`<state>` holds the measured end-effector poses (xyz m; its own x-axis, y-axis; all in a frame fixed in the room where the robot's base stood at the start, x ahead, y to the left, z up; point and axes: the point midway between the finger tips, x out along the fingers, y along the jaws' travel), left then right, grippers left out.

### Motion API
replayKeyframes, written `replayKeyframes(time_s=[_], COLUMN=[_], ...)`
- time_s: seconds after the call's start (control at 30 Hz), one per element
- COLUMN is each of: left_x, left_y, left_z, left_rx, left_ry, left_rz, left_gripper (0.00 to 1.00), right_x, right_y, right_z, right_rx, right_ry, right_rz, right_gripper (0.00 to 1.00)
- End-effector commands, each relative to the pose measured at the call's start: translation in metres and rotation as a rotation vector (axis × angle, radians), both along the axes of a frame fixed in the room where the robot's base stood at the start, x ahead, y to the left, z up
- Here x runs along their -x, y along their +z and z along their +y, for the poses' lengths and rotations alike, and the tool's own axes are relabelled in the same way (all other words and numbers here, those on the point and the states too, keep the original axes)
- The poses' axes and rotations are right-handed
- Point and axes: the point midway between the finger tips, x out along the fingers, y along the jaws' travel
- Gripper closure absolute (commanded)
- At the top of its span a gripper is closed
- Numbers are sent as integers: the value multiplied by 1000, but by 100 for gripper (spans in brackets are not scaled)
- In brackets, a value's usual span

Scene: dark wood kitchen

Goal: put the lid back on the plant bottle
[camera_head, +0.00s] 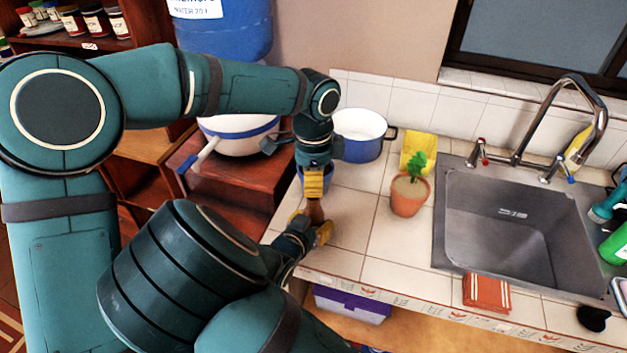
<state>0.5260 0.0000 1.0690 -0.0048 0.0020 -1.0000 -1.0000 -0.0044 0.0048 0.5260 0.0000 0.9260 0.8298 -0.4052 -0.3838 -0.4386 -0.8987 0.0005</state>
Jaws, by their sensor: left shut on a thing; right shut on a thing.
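My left gripper (314,186) points down over the counter, its yellow fingers shut on what appears to be the lid, which the fingers hide. Just below it in the picture, my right gripper (316,228) comes in from the front and is shut on the brown plant bottle (315,211). Only a small part of the bottle shows, between the two grippers. The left fingertips are right at the top of the bottle in this view. I cannot tell whether the lid touches the bottle.
A potted plant (409,196) stands right of the grippers, with a yellow item (419,146) behind it. A white and blue pot (359,125) stands at the back. A blue container (327,180) is partly hidden behind my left gripper. The sink (462,215) is at right.

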Motion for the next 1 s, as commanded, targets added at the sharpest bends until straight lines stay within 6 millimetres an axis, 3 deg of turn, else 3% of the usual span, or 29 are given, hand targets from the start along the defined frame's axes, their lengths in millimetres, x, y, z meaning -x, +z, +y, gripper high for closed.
replayKeyframes(time_s=[0.1, 0.67, 1.0], left_x=[0, 0, 1], left_y=[-10, -11, -27], left_z=[0, 0, 0], left_rx=[-1, 0, 1], left_ry=[0, 0, -1], left_rz=[1, 0, 1], left_gripper=[78, 78, 78], right_x=[0, 0, 0], right_y=[0, 0, 0], right_z=[0, 0, 0], right_rx=[0, 0, 0], right_ry=[0, 0, 0], right_rz=[-1, -1, -1], right_gripper=[90, 90, 90])
